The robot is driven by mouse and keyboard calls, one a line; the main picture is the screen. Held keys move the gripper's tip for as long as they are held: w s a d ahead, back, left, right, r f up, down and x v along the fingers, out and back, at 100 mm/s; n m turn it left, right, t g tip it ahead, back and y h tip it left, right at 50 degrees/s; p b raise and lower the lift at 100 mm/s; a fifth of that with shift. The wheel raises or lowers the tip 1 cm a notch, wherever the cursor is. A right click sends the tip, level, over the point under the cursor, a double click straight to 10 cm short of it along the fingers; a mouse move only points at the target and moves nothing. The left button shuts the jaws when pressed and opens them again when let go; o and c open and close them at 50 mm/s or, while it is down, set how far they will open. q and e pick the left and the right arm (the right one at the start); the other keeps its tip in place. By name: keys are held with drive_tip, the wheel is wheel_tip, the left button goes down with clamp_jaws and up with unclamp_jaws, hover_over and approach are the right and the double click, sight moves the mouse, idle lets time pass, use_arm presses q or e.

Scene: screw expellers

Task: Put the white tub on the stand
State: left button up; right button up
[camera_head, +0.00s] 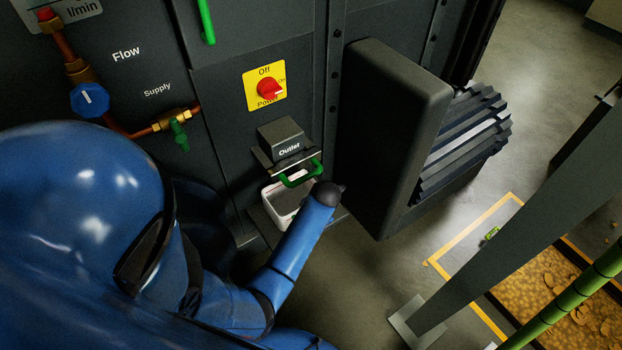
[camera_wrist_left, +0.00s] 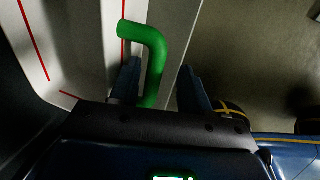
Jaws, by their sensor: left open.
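The white tub (camera_head: 280,203) sits under the outlet, low against the dark machine, partly hidden by my arm. In the left wrist view its pale inside (camera_wrist_left: 80,45) shows with red lines on the walls. A green bent bar (camera_wrist_left: 152,50) also shows in the wrist view, between the fingers of my left gripper (camera_wrist_left: 160,85). The gripper is open, with a finger on either side of the bar. In the head view its fingers are hidden behind my wrist. I cannot identify the stand.
The outlet box (camera_head: 284,140) overhangs the tub. A large dark housing (camera_head: 390,135) with a ribbed part projects close on the right. A red power switch (camera_head: 270,88) is above. Open floor (camera_head: 375,285) lies to the right, then a grey beam (camera_head: 510,205) and a yellow-marked pit.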

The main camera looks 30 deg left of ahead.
use_arm(q)
drive_tip(key=p+v, duration=0.4)
drive_tip(key=v, duration=0.6)
drive_tip(key=s+d+f+m+t+h, duration=0.1)
drive_tip(key=s+d+m+t, duration=0.2)
drive_tip(key=m, duration=0.5)
drive_tip(key=s+d+m+t+h, duration=0.1)
drive_tip(key=s+m+t, duration=0.35)
drive_tip(key=m, duration=0.35)
drive_tip(key=s+d+r+m+t, duration=0.1)
drive_tip(key=s+r+m+t, duration=0.3)
drive_tip(key=r+m, duration=0.4)
drive_tip(key=s+r+m+t+h, duration=0.1)
drive_tip(key=s+r+m+t, duration=0.4)
drive_tip(key=s+r+m, duration=0.2)
wheel_tip(320, 180, up, 2)
drive_tip(key=shift+s+d+r+m, duration=0.1)
drive_tip(key=shift+s+d+m, duration=0.15)
drive_tip(key=shift+d+m, duration=0.15)
